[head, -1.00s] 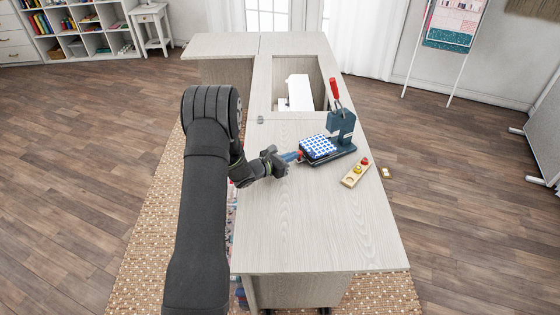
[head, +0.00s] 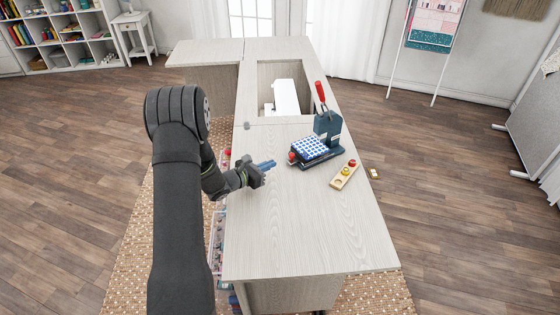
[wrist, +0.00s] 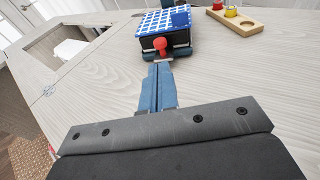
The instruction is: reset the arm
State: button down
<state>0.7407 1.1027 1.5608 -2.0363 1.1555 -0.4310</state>
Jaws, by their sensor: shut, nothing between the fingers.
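My gripper (head: 268,164) is shut and empty, its blue fingers together above the left part of the cabinet top (head: 290,220). In the wrist view its closed fingers (wrist: 159,85) point toward a dark press-like device with a red ball knob (wrist: 160,43). In the head view the device (head: 328,128) stands to the right of my gripper, apart from it. It has an upright red handle (head: 320,91), and a blue and white checked piece (head: 309,148) lies on its base.
A white machine (head: 286,96) sits in the cabinet opening behind. The front of the top is clear.

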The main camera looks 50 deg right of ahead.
aim_at(290, 156)
jog(key=v, duration=0.6)
jog(key=shift+a, duration=0.4)
jog(key=shift+d, duration=0.1)
jog(key=x, duration=1.4)
jog(key=shift+d, duration=0.1)
jog(key=shift+w+a, duration=0.2)
jog(key=shift+a, duration=0.3)
